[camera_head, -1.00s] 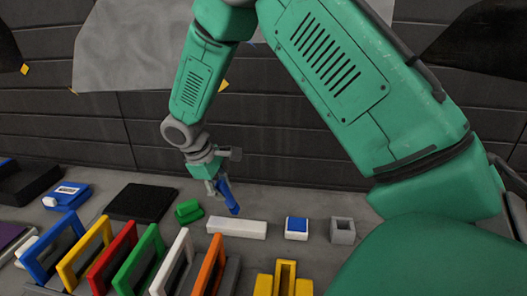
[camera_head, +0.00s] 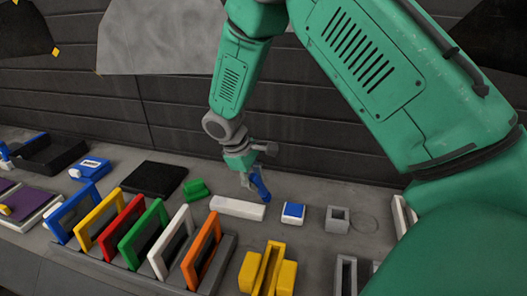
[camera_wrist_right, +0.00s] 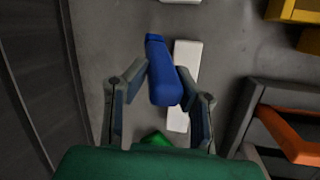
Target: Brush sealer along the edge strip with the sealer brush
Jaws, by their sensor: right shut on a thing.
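My right gripper (camera_head: 247,178) is shut on a blue tool, which I take for the sealer brush (camera_head: 259,184). The brush is tilted, its lower end over the right part of a long white bar (camera_head: 232,207), likely the edge strip. In the right wrist view the brush (camera_wrist_right: 163,75) sits between the two fingers (camera_wrist_right: 162,100), and the white bar (camera_wrist_right: 187,55) lies behind it. I cannot tell whether the brush tip touches the bar. My left gripper is not in view.
A row of coloured frames stands in a grey rack (camera_head: 228,262). A green block (camera_head: 196,190) and black pad (camera_head: 153,179) lie left of the bar. A blue-and-white block (camera_head: 293,213), grey hollow block (camera_head: 338,219) and yellow holder (camera_head: 266,270) are to the right. A dark wall stands behind.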

